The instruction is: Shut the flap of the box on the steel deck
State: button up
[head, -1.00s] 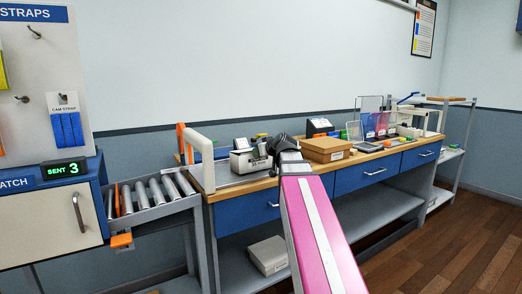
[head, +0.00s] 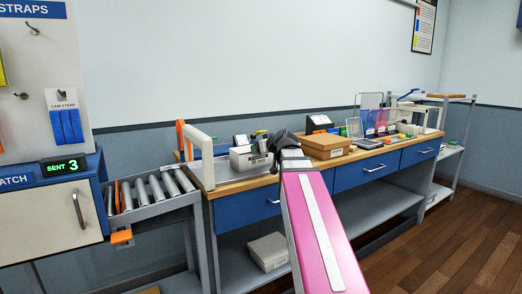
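A small pale grey box (head: 250,160) with a label on its front sits at the left part of the bench, by a grey metal plate (head: 222,176) that looks like the steel deck. Its flap cannot be made out clearly. A brown carton (head: 326,147) stands on the wood to its right, looking closed. My pink arm reaches up from the bottom of the head view. My dark gripper (head: 284,141) is at the arm's far end, just right of the pale box and left of the carton. Its fingers are too small and dark to read, and contact cannot be told.
A roller conveyor (head: 152,193) adjoins the bench on the left. A white upright post (head: 199,157) stands at the bench's left end. Clear panels and trays (head: 374,124) fill the right side. Another pale box (head: 268,251) lies on the lower shelf (head: 370,212).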

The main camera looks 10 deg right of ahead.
jog(key=v, duration=1)
